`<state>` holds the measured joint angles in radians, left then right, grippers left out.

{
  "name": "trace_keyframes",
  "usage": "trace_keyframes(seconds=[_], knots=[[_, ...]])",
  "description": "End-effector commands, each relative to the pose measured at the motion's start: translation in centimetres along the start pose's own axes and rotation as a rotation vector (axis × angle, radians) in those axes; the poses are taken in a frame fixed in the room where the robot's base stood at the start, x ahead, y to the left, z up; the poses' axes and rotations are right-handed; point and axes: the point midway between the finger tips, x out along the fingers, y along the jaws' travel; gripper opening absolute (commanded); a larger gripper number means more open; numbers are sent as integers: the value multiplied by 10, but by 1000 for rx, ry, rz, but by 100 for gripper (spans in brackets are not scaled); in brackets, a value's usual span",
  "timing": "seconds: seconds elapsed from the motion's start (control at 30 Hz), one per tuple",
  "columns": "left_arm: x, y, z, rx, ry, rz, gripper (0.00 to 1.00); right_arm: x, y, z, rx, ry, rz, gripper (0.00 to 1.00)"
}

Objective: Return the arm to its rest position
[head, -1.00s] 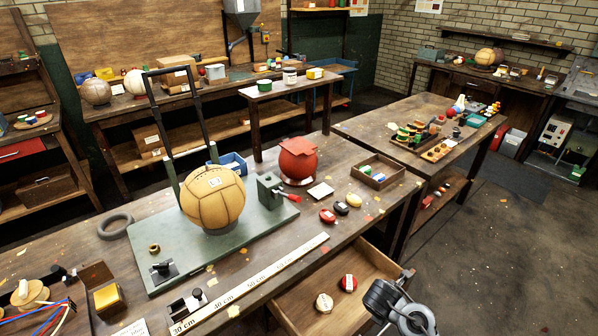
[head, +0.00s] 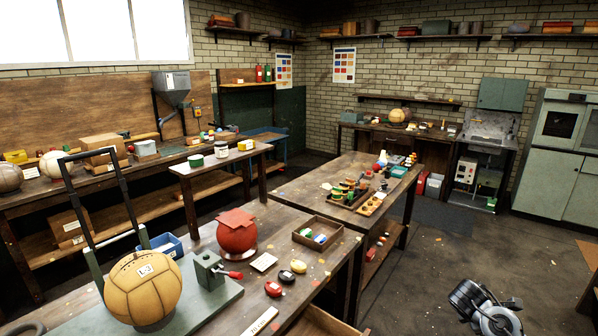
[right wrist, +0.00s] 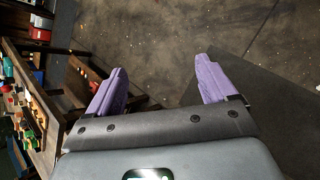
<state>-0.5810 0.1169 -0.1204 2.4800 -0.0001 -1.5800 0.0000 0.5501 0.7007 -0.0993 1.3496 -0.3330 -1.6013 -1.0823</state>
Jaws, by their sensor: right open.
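My right arm (head: 486,308) shows at the bottom right of the head view, over bare floor and apart from the benches. Its fingertips do not show clearly there. In the right wrist view my right gripper (right wrist: 160,90) has its two purple fingers spread wide with nothing between them, over the dark floor. My left gripper is in neither view now. A tan leather ball (head: 143,289) marked L-3 sits on the green stand (head: 215,303) on the near bench.
A red ball (head: 236,236), a small wooden tray (head: 318,232) and several small tins lie on the near bench. A second bench (head: 290,193) with trays and small parts stands beyond. The floor (head: 440,240) right of the benches is clear.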

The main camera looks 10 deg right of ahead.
Motion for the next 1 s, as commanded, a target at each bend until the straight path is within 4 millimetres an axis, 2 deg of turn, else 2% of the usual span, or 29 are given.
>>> trace_keyframes(seconds=[0.03, 0.2, 0.5, 0.6, 0.77, 0.87, 0.97, 1.0], knots=[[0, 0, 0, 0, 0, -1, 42, 0, 2, 2, 154, 2, 2, 85], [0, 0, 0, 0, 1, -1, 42, 0, 7, 10, 699, 11, 6, 85], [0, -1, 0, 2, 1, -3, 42, 0, 12, 22, 1434, 24, 5, 85], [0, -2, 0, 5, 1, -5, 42, -2, -16, -29, 1350, 71, -14, 85], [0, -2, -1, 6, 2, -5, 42, -14, -65, -98, 1255, 151, -53, 85], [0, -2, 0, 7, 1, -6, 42, -27, -109, -143, 1194, 213, -94, 85], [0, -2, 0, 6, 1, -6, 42, -49, -164, -187, 1136, 286, -152, 85], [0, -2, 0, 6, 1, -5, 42, -60, -188, -203, 1117, 318, -180, 85]])
